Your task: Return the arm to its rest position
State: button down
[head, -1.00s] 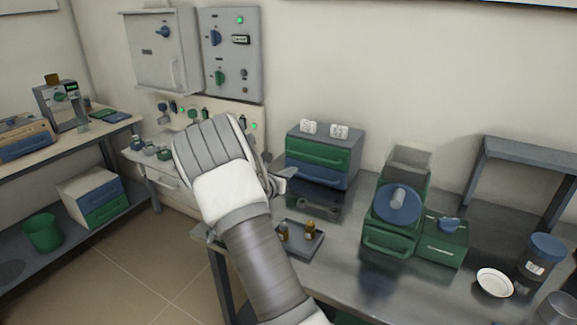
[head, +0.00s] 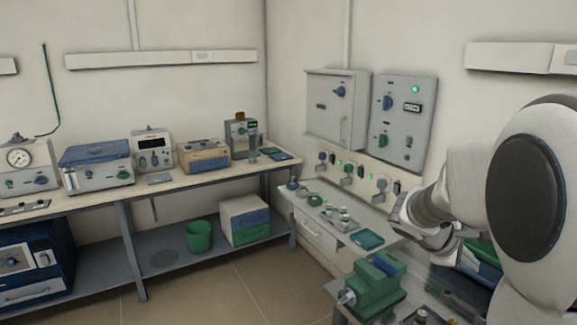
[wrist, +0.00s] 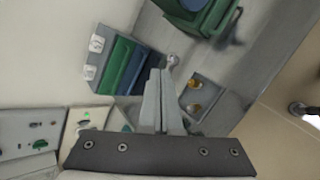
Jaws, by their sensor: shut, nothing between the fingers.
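My arm (head: 455,185) fills the right side of the head view, folded close to the camera, with a big dark round joint cover at the edge. Its hand hangs above the bench at lower right; its fingers are not clear there. In the wrist view my gripper (wrist: 160,78) shows two grey fingers pressed together with nothing between them. They point towards the bench, between the green-and-blue drawer unit (wrist: 122,62) and a small tray (wrist: 207,92) holding two amber-topped vials. I cannot tell the exact height above the bench.
A green device (head: 372,290) stands on the bench below my arm. A wall panel (head: 403,118) and a shelf with sockets and small jars (head: 335,215) are behind. A side table (head: 110,195) with instruments runs along the left. The floor (head: 215,295) between is clear.

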jog(key=s+a+r+m+t+y+p, duration=0.1)
jog(key=s+a+r+m+y, duration=0.2)
jog(key=s+a, duration=0.7)
jog(key=s+a+r+m+t+y+p, duration=0.1)
jog(key=s+a+r+m+y+p, duration=0.1)
jog(key=s+a+m+y, duration=0.4)
jog(key=s+a+r, duration=0.1)
jog(key=s+a, duration=0.3)
jog(key=a, duration=0.2)
jog(key=shift+a+r+m+t+y, duration=0.2)
jog(key=shift+m+t+y, duration=0.1)
jog(key=shift+t+y, duration=0.1)
jog(key=shift+d, duration=0.1)
